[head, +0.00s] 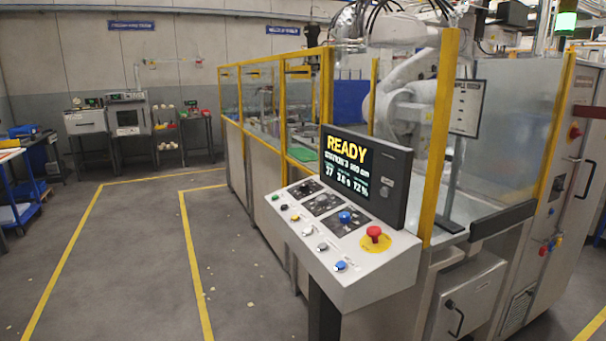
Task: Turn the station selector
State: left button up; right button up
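The sloped control panel (375,262) stands in front of the yellow-framed cell. It bears several small buttons and knobs, three dark plates, a blue knob (345,216) on the nearest plate and a red mushroom button (374,232) on a yellow disc. A black knob (284,207) and grey knobs (307,231) sit along its left edge. The labels are too small to read, so I cannot tell which control is the station selector. The screen (352,172) behind the panel reads READY and seems to show station 3. Neither of my grippers is in view.
A fenced cell with yellow posts (447,140) holds a white robot arm (409,100). A grey cabinet (468,300) stands right of the panel. Open grey floor with yellow lines (194,262) lies to the left. Benches with machines (127,115) stand at the far wall.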

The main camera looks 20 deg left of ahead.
aim_at(304, 187)
jog(key=i+j+u, duration=0.1)
jog(key=i+j, duration=1.1)
jog(key=j, duration=0.25)
jog(key=i+j, duration=1.25)
jog(key=j+u, duration=0.05)
jog(key=j, duration=0.05)
